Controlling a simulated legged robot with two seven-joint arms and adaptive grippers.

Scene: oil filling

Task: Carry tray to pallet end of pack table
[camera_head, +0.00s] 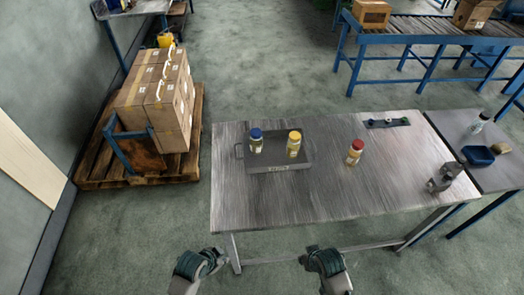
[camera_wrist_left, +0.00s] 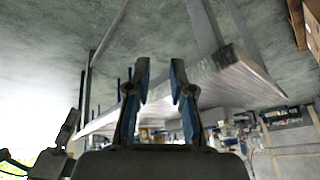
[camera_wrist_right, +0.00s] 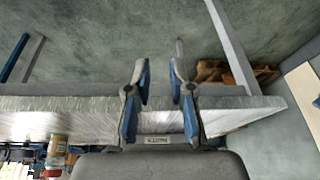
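The dark grey tray (camera_head: 282,167) sits on the left part of the metal pack table (camera_head: 335,190), towards the pallet side, with a handle at each end and a label on its front. A blue-lidded jar (camera_head: 256,141) and a yellow-lidded jar (camera_head: 293,144) stand upright in it. My left gripper (camera_head: 218,258) and right gripper (camera_head: 311,252) are below the table's near edge in the head view, apart from the tray. The left wrist view shows the left fingers (camera_wrist_left: 161,68) apart and empty. The right wrist view shows the right fingers (camera_wrist_right: 158,68) likewise.
A red-lidded jar (camera_head: 355,152) stands on the table right of the tray. A dark holder (camera_head: 388,123) lies at the far edge, and a grey metal part (camera_head: 444,177) at the right. A pallet (camera_head: 92,165) with stacked cartons (camera_head: 158,95) is on the floor at left.

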